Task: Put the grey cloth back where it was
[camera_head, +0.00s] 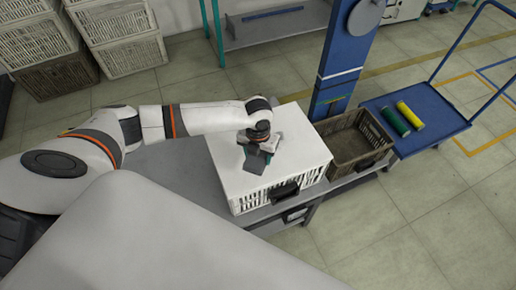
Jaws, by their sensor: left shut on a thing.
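The grey cloth (255,163) is a small dark grey piece hanging below my left gripper (260,149). The gripper is shut on it, above the flat white top of a white slatted crate (229,172). Whether the cloth touches the crate's top I cannot tell. A bit of teal shows beside the cloth; what it belongs to is unclear. My left arm reaches in from the left and hides part of the crate's far side. My right gripper is not in view.
The crate stands on a grey table (165,165). To its right is an empty-looking brown basket (348,163), then a blue cart (448,112) with a green spool (395,121) and a yellow spool (409,114). A blue column (340,60) rises behind the basket. Stacked baskets (118,28) stand at back left.

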